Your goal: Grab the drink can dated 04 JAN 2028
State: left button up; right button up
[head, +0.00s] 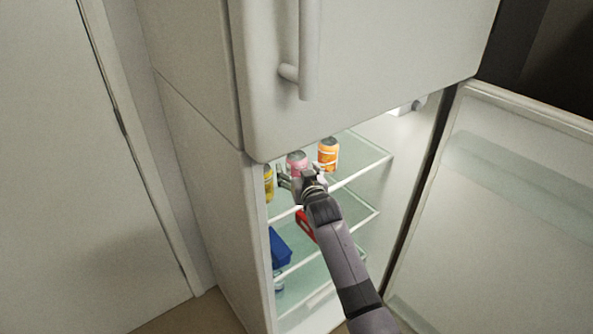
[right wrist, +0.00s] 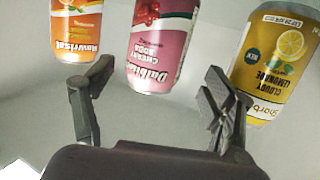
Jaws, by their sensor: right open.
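Three drink cans stand on the upper glass shelf of the open fridge. In the head view the pink can (head: 296,159) is in the middle, the orange can (head: 328,154) to its right and the yellow can (head: 268,183) to its left. The right wrist view shows them upside down: orange can (right wrist: 76,28), pink cherry soda can (right wrist: 160,45), yellow cloudy lemonade can (right wrist: 272,62). The yellow can has a small printed label, too small to read surely. My right gripper (right wrist: 157,92) is open and empty, its fingers spread either side of the pink can's line. My left gripper is out of view.
The fridge door (head: 500,210) stands open at the right. Lower glass shelves hold a blue item (head: 280,248) and a red item (head: 305,224). The closed upper door (head: 370,60) overhangs the shelf opening. The fridge's left side wall bounds the space beside the yellow can.

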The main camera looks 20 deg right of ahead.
jog(key=w, duration=0.3)
jog(key=shift+w+d+f, duration=0.15)
jog(key=shift+d+f, duration=0.1)
jog(key=shift+d, duration=0.15)
jog(key=shift+w+f, duration=0.15)
jog(key=shift+w, duration=0.45)
jog(key=shift+c, duration=0.5)
jog(key=c, duration=1.5)
jog(key=shift+c, duration=0.7)
